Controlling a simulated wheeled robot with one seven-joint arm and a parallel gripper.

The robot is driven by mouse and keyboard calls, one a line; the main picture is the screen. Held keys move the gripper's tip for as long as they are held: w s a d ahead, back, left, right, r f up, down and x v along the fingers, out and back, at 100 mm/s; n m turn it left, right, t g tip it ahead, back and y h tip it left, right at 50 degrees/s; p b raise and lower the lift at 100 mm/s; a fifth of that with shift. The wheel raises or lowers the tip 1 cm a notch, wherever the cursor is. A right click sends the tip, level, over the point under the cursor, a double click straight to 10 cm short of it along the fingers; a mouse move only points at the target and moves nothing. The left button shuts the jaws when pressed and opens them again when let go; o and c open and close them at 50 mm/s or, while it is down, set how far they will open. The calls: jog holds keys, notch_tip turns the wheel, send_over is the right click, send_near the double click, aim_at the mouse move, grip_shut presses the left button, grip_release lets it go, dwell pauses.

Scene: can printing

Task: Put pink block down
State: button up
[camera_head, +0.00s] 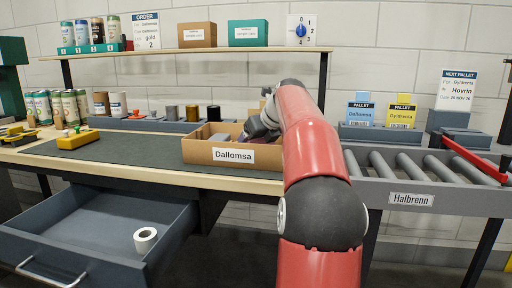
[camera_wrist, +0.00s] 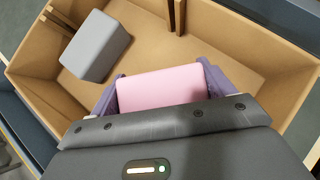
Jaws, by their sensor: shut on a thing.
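The pink block (camera_wrist: 160,86) is between the two purple fingers of my gripper (camera_wrist: 160,90) in the wrist view. My gripper is shut on it, inside or just over an open cardboard box; I cannot tell whether the block touches the box floor. The box (camera_head: 233,155) is labelled "Dallomsa" and stands on the dark mat of the workbench in the head view. A grey block (camera_wrist: 96,46) lies in the box, left of the pink block in the wrist view. In the head view my arm hides part of the box, and the pink block is not clearly visible.
Upright dividers (camera_wrist: 180,18) stand at the box's wall. A yellow tool (camera_head: 78,140) lies on the bench at left. An open drawer (camera_head: 95,235) with a white roll (camera_head: 145,239) juts out below. A roller conveyor (camera_head: 420,172) labelled "Halbrenn" stands at right.

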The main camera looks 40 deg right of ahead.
jog(key=shift+f, duration=0.45)
jog(key=shift+f, duration=0.1)
jog(key=o, duration=1)
jog(key=shift+c, duration=0.2)
jog(key=v, duration=1.2)
